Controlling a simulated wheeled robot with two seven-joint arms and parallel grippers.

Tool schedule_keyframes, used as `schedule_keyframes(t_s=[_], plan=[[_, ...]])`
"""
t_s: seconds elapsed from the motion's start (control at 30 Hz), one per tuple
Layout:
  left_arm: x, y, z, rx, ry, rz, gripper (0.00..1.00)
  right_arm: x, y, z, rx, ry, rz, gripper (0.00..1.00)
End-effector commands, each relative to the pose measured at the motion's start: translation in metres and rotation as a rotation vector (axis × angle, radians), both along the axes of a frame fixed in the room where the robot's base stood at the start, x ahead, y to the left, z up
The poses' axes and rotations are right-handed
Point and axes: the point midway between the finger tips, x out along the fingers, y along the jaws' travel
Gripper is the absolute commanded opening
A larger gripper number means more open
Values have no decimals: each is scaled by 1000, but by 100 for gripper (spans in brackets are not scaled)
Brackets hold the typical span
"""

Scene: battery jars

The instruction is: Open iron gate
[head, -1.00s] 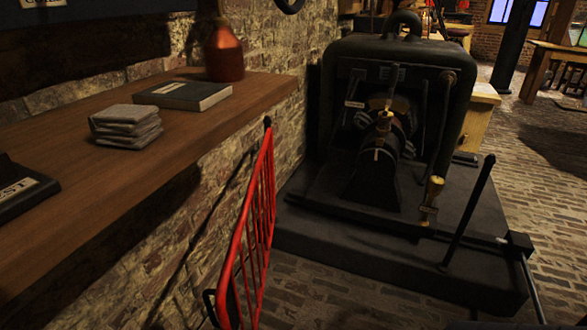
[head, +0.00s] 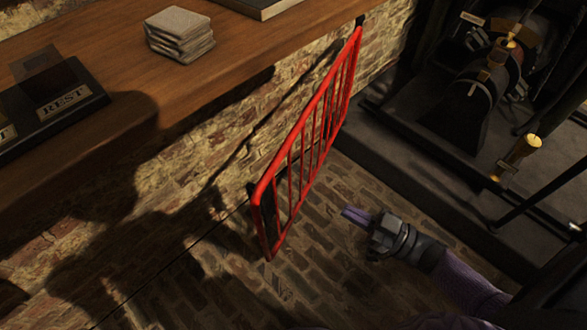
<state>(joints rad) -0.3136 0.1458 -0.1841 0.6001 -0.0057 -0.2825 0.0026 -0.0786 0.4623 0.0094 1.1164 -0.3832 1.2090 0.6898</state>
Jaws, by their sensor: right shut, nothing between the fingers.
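The red barred iron gate (head: 291,165) stands upright in the middle of the head view, running from near the brick wall at the far end toward me. It stands out at an angle from the wall under the wooden shelf. My right gripper (head: 345,213) is shut and empty to the right of the gate, low over the brick floor. Its fingers point left toward the gate, with a gap between them and the bars. My left gripper is not in view.
A dark machine (head: 480,95) on a black plinth (head: 400,150) fills the right side, with a thin black rod near my right arm. A wooden shelf (head: 110,130) along the wall holds folded cloths (head: 180,35), a book and a REST plate (head: 63,102). Brick floor lies clear around the gate's near end.

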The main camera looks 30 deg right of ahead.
Motion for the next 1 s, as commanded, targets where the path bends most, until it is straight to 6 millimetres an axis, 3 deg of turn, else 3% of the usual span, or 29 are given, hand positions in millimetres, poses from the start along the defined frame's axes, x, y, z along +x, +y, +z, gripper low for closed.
schedule_keyframes(t_s=[0.03,0.17,0.7,1.0], plan=[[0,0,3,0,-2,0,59,0,1,11,13,-29,32,0],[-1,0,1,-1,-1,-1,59,8,10,16,25,-47,55,0],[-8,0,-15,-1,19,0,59,91,78,34,23,-43,50,0],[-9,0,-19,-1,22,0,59,106,89,40,22,-41,48,0]])
